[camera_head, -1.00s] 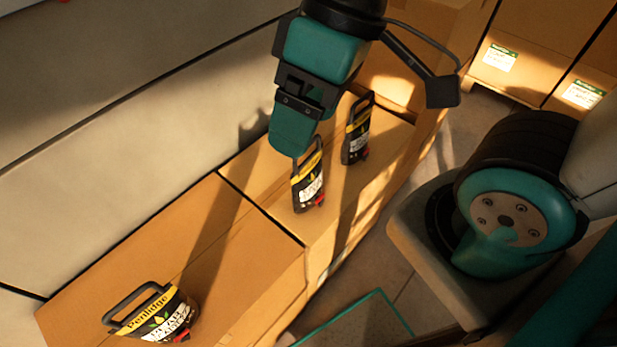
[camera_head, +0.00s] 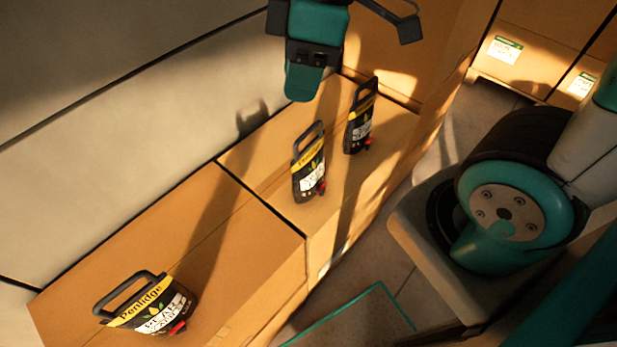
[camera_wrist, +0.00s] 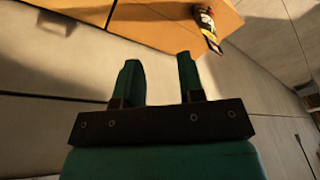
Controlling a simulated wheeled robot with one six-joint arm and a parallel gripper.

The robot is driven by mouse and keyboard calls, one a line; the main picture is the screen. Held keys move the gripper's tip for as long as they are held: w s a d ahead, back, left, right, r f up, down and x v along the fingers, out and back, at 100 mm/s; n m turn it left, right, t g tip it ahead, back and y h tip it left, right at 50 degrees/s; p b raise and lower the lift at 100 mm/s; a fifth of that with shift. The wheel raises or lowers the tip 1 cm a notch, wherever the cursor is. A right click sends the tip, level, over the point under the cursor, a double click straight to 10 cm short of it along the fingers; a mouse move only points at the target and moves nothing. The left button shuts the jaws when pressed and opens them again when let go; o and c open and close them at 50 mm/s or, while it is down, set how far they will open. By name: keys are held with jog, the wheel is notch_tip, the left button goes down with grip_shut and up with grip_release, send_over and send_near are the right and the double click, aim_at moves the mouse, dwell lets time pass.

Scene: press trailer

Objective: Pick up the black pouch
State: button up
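Three black pouches with carry handles, yellow bands and white labels stand on cardboard boxes in the head view. One is at the lower left (camera_head: 150,305), one in the middle (camera_head: 309,172), and one farther back (camera_head: 360,122). My gripper (camera_head: 303,92) hangs above and behind the middle pouch, apart from it. The wrist view shows its two teal fingers (camera_wrist: 159,68) spread with nothing between them. One pouch (camera_wrist: 207,28) shows at the top of that view, beyond and right of the fingers; I cannot tell which one it is.
The cardboard boxes (camera_head: 225,262) form a row along a pale wall (camera_head: 110,140). A taller cardboard box (camera_head: 425,45) stands behind the far pouch. More labelled boxes (camera_head: 545,25) stand at the upper right. Open floor (camera_head: 375,270) lies right of the row.

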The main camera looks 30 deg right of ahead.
aim_at(310, 132)
jog(key=w+d+f+n+h+b, duration=0.35)
jog(key=w+d+f+n, duration=0.35)
jog(key=w+f+n, duration=0.25)
jog(key=shift+y, duration=0.35)
jog(key=f, duration=0.7)
jog(key=w+f, duration=0.1)
jog(key=f, duration=0.3)
jog(key=shift+d+f, duration=0.1)
jog(key=shift+f, duration=0.2)
jog(key=shift+d+f+p, duration=0.15)
jog(key=shift+d+f, duration=0.05)
jog(key=shift+f, duration=1.15)
jog(key=shift+d+f+p, duration=0.15)
jog(key=shift+f, duration=1.15)
grip_shut()
jog(key=shift+w+r, duration=0.1)
